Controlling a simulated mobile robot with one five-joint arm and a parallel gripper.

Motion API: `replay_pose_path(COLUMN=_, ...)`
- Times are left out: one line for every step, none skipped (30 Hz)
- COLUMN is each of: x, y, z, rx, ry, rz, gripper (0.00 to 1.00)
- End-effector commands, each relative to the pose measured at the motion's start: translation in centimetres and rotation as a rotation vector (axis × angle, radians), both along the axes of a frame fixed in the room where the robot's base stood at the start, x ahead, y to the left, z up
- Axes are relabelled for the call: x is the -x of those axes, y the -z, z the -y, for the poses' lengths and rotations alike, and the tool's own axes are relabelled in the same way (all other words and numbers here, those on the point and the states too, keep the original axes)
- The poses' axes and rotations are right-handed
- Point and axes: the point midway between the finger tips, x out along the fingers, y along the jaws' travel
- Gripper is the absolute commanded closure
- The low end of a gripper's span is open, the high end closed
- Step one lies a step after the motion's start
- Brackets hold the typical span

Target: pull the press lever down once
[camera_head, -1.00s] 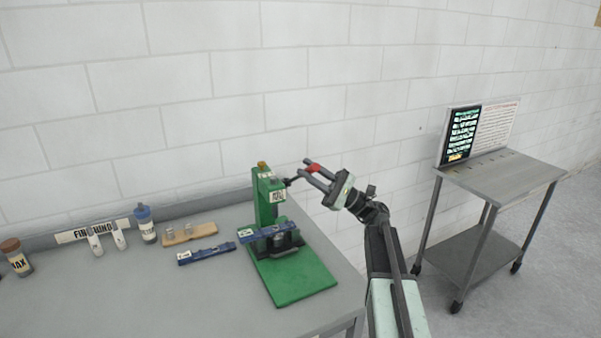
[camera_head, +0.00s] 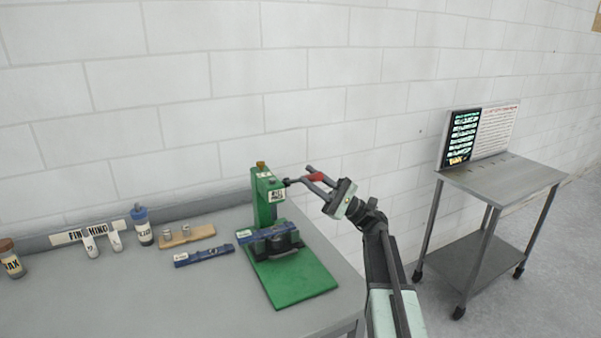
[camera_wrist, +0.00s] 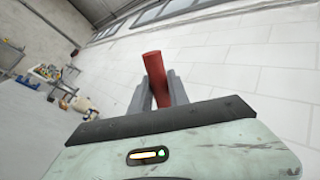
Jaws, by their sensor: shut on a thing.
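The green press (camera_head: 268,198) stands upright at the right end of the grey workbench, with its green base plate (camera_head: 303,283) in front. Its lever has a dark rod (camera_head: 296,181) running from the top of the press to a red grip (camera_head: 316,177). My gripper (camera_head: 317,178) is at the right of the press, its fingers around the red grip. In the wrist view the red grip (camera_wrist: 154,72) sits between my two grey fingers (camera_wrist: 157,92). A blue bar (camera_head: 262,233) lies across the press under its head.
Another blue bar (camera_head: 204,255), a wooden block with metal pieces (camera_head: 188,237), a blue-capped bottle (camera_head: 142,226) and a brown-capped jar (camera_head: 10,259) stand left on the bench (camera_head: 120,300). A metal cart (camera_head: 500,172) with a sign stands at the right. The wall is close behind.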

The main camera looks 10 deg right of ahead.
Motion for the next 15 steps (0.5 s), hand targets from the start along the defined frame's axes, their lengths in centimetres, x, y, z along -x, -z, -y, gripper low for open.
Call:
replay_pose_path(x=0.0, y=0.2, z=0.0, rx=-0.002, ry=-0.001, rz=0.005, gripper=1.0)
replay_pose_path(x=0.1, y=0.4, z=0.0, rx=-0.002, ry=-0.001, rz=0.009, gripper=1.0)
replay_pose_path(x=0.1, y=0.6, z=0.0, rx=-0.004, ry=-0.001, rz=0.017, gripper=1.0)
replay_pose_path(x=0.2, y=0.8, z=0.0, rx=-0.006, ry=-0.001, rz=0.025, gripper=1.0)
replay_pose_path(x=0.2, y=1.0, z=0.0, rx=-0.008, ry=-0.001, rz=0.033, gripper=1.0)
replay_pose_path(x=0.3, y=1.2, z=0.1, rx=-0.012, ry=-0.002, rz=0.044, gripper=1.0)
replay_pose_path(x=0.4, y=1.3, z=0.1, rx=-0.015, ry=-0.002, rz=0.052, gripper=1.0)
replay_pose_path(x=0.4, y=1.5, z=0.1, rx=-0.016, ry=-0.001, rz=0.059, gripper=1.0)
replay_pose_path(x=0.5, y=1.7, z=0.1, rx=-0.019, ry=-0.001, rz=0.07, gripper=1.0)
replay_pose_path(x=0.6, y=1.9, z=0.1, rx=-0.021, ry=-0.001, rz=0.08, gripper=1.0)
replay_pose_path(x=0.7, y=2.0, z=0.1, rx=-0.023, ry=-0.002, rz=0.088, gripper=1.0)
replay_pose_path(x=0.8, y=2.2, z=0.1, rx=-0.026, ry=-0.002, rz=0.099, gripper=1.0)
replay_pose_path(x=0.8, y=2.4, z=0.2, rx=-0.028, ry=-0.002, rz=0.108, gripper=1.0)
replay_pose_path(x=0.9, y=2.5, z=0.2, rx=-0.031, ry=-0.001, rz=0.116, gripper=1.0)
replay_pose_path(x=0.9, y=2.6, z=0.2, rx=-0.033, ry=-0.001, rz=0.124, gripper=1.0)
